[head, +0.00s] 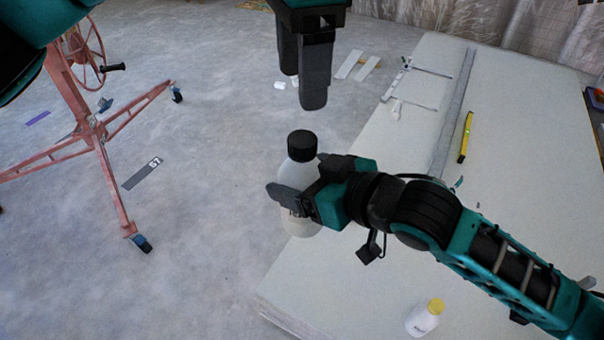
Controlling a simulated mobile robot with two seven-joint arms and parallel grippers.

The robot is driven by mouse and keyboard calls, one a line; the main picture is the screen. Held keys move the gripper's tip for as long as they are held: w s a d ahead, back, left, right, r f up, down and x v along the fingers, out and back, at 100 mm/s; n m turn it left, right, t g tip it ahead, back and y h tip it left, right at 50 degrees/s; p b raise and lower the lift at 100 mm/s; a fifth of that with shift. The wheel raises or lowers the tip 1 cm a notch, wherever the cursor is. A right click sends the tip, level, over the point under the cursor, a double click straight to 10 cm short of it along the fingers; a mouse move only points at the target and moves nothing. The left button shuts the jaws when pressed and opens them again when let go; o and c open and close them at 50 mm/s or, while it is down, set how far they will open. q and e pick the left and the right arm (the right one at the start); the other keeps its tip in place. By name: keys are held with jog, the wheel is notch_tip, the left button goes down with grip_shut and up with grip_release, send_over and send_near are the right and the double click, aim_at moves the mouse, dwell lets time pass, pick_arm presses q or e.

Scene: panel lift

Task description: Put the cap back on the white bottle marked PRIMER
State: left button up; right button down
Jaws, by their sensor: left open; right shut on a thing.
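A white bottle (297,172) with a black cap (302,146) on its top stands upright in the jaws of my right gripper (285,197). The gripper is shut around the bottle's middle and hides most of its label, so I cannot read the marking. I cannot tell how tightly the cap sits. My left gripper (302,92) is open and empty, pointing down a little above the cap and apart from it.
A yellow level (466,137) and a long metal rule (452,115) lie there too. A red wheeled lift stand (92,135) is at left. Grey floor is mostly clear.

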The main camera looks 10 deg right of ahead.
pick_arm(q)
jog(key=shift+r, duration=1.5)
pick_arm(e)
jog(key=shift+r, duration=0.15)
pick_arm(q)
jog(key=shift+f, duration=0.1)
